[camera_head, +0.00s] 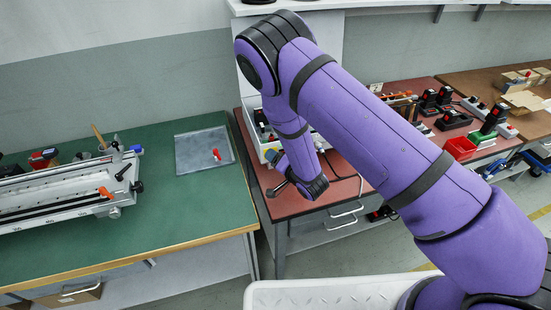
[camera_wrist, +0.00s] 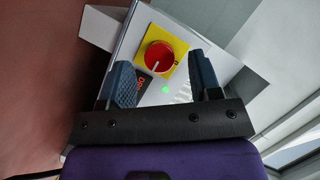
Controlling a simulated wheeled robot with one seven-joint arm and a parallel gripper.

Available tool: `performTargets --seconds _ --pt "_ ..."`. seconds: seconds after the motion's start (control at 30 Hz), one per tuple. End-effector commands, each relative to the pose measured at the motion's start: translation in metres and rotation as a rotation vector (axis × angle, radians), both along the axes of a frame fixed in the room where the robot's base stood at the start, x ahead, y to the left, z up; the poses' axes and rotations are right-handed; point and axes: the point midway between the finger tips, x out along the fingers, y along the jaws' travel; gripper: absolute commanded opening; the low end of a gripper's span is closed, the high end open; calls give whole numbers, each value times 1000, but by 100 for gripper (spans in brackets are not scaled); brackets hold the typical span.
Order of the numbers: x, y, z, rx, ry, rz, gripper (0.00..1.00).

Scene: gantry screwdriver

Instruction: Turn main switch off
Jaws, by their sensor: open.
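The main switch (camera_wrist: 159,57) is a round red knob on a yellow square plate, on the face of a white box (camera_wrist: 135,33). It shows near the top middle of the wrist view. A pale line marks the knob, running diagonally. A green light (camera_wrist: 166,89) glows below it. My gripper (camera_wrist: 163,75) is open, with one blue finger on each side in the wrist view; its fingertips are near the switch, and nothing is between them that I can see held. In the head view my gripper (camera_head: 276,172) is small, beside the box (camera_head: 252,113), and the switch is hidden there.
The box stands on a red-topped table (camera_head: 340,190). A green table (camera_head: 180,210) to the left carries a clamping rig (camera_head: 60,190) and a grey tray (camera_head: 190,160). Red bins (camera_head: 460,148) and power tools stand at the right. My purple arm crosses above the red table.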

Motion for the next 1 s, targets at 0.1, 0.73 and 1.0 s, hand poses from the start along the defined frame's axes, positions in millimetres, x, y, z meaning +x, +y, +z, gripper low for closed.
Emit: performTargets --seconds 0.1,0.73,1.0 --pt "5 4 -2 1 1 1 58" --pt "6 4 -2 -1 1 -1 8" --pt "7 4 0 -50 -14 -2 8"
